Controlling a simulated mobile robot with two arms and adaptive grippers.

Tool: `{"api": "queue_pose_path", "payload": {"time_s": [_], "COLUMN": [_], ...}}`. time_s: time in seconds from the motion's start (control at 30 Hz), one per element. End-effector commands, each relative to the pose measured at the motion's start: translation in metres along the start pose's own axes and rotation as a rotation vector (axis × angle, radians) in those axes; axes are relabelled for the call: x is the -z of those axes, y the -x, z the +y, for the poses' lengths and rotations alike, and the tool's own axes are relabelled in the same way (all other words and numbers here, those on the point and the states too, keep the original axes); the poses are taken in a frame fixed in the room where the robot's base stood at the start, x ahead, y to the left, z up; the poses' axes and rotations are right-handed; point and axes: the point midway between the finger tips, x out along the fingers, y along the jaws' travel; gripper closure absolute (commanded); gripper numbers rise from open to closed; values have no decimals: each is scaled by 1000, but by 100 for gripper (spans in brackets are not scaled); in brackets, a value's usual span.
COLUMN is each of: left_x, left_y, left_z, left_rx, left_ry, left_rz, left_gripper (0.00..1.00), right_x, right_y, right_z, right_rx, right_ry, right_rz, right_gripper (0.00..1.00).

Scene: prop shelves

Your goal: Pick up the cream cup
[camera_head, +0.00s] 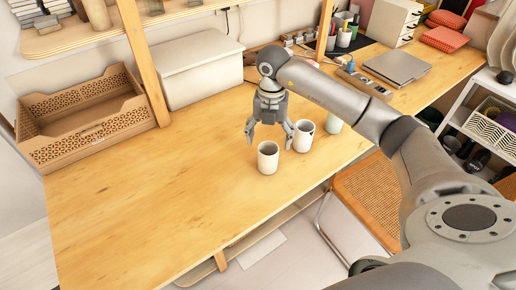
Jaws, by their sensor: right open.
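A cream cup (268,160) stands upright on the wooden table, near its front edge. My right gripper (269,138) points down with its fingers spread, just behind and above the cream cup's rim. It holds nothing. I cannot tell whether the right-hand finger touches a cup. A white cup (302,138) with a dark mark stands close to the right of the cream cup. A pale green cup (333,124) stands further right, partly hidden by my right arm. My left gripper is not in view.
A wooden crate (90,140) and a white lidded box (195,75) stand at the back left. A wooden post (143,60) rises between them. A grey laptop (396,67) lies at the right. The table's left and middle are clear. A cane-seated chair (370,195) is at the front edge.

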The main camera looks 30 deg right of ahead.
Motion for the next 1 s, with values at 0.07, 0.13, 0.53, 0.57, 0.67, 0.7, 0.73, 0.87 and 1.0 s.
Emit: {"api": "queue_pose_path", "payload": {"time_s": [0.07, 0.13, 0.53, 0.57, 0.67, 0.7, 0.73, 0.87, 1.0], "left_x": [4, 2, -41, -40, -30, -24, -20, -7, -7], "left_y": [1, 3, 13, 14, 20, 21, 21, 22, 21], "left_z": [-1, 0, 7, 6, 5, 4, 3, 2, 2], "left_rx": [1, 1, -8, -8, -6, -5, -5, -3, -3], "left_ry": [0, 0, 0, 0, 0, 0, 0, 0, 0], "left_rz": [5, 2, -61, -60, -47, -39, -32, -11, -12], "left_gripper": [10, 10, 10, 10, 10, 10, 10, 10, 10], "right_x": [0, 0, 1, 1, 2, 2, 1, 1, 1], "right_y": [-7, -17, -61, -65, -80, -86, -91, -104, -108], "right_z": [-2, -2, 0, 0, 3, 4, 3, 4, 4], "right_rx": [8, 8, 5, 6, 5, 5, 6, 4, 3], "right_ry": [-3, -3, -1, -1, -2, -1, -2, -2, -1], "right_rz": [1, 3, 3, 4, 5, 4, 3, 2, -1], "right_gripper": [20, 20, 20, 20, 20, 20, 20, 20, 20]}}
